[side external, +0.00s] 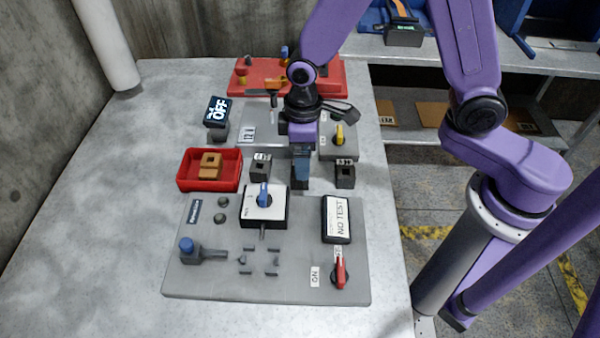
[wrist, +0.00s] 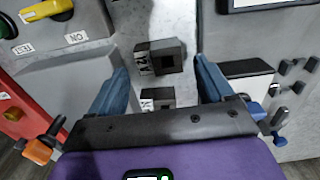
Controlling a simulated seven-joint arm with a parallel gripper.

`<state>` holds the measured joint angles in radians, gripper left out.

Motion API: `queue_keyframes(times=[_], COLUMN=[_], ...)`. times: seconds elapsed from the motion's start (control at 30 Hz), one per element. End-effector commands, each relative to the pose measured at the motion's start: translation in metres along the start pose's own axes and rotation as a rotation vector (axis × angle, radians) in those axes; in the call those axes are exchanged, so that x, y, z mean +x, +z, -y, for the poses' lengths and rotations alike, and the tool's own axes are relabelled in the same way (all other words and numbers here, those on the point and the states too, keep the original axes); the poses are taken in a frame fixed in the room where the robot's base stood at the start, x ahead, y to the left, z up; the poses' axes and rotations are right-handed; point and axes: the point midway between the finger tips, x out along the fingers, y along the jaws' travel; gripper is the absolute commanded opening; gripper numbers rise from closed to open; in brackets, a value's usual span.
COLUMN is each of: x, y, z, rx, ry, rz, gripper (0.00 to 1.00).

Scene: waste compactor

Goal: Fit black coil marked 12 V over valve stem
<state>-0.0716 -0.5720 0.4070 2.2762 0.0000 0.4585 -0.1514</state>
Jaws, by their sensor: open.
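Two black square coils with central holes stand on the grey table. The right coil (side external: 345,174) has a label that looks like an upside-down 12 V; it also shows in the wrist view (wrist: 167,57). The left coil (side external: 260,167) has a label I cannot read, and it shows partly in the wrist view (wrist: 158,98). My gripper (side external: 300,184) is open and empty, pointing down between the coils; in the wrist view its blue fingers (wrist: 162,75) stand apart on either side of them. A grey valve body (side external: 190,256) with a blue top stands at the panel's front left; I cannot clearly pick out its stem.
A red tray (side external: 181,181) holds a tan block (side external: 210,164). The front panel (side external: 205,285) carries a blue-handled switch box (side external: 263,206), a NO TEST display (side external: 337,217) and a red lever (side external: 340,270). An OFF display (side external: 217,111) stands behind. The table's left side is clear.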

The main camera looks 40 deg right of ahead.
Motion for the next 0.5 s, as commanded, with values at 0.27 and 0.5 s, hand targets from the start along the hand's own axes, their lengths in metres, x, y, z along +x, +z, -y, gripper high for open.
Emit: queue_keyframes(times=[0.27, 0.5], x=[0.015, 0.043], y=[-0.001, -0.005], z=[-0.001, -0.003], rx=[0.000, 0.000], ry=[0.000, -0.001], rz=[0.003, 0.004], gripper=[0.81, 0.81])
